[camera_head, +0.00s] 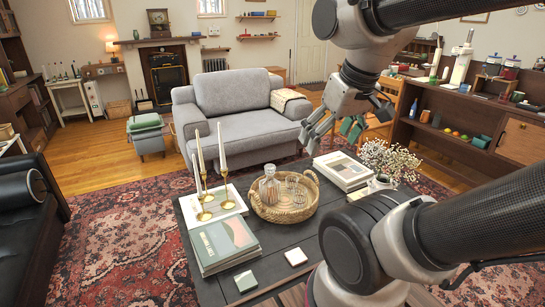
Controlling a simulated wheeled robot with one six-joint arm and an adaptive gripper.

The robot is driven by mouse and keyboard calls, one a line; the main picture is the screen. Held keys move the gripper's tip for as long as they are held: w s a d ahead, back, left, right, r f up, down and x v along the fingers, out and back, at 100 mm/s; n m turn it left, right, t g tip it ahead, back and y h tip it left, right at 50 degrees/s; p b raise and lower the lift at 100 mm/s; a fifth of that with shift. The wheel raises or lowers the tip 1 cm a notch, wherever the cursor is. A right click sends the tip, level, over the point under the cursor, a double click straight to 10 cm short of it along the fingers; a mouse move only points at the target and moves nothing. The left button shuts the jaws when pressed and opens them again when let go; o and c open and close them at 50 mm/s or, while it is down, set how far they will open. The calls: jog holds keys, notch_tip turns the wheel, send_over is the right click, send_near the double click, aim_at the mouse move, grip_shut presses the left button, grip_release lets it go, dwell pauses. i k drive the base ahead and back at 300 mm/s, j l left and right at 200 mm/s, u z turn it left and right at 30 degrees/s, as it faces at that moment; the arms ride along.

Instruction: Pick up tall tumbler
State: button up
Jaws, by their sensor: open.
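A round wicker tray (284,216) stands on the dark coffee table (325,232). In it are a glass decanter (268,189) on the left and clear drinking glasses (297,193) on the right. The glasses overlap, and I cannot tell for sure which is the tall tumbler. My gripper (312,140) is open and empty. It hangs in the air above and beyond the tray in the picture, in front of the grey armchair's right side, apart from the glasses.
Brass candlesticks with tall white candles (222,147) stand left of the tray. Books (222,245) lie front left, and more books (342,170) and white dried flowers (388,157) are at the right. A white coaster (296,257) lies in front. A grey armchair (240,105) stands behind.

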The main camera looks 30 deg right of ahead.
aim_at(299, 192)
jog(key=i+l, duration=0.1)
jog(key=l, duration=0.2)
jog(key=i+l, duration=0.15)
jog(key=l, duration=0.2)
jog(key=i+l, duration=0.1)
jog(key=l, duration=0.2)
jog(key=i+l, duration=0.1)
jog(key=l, duration=0.2)
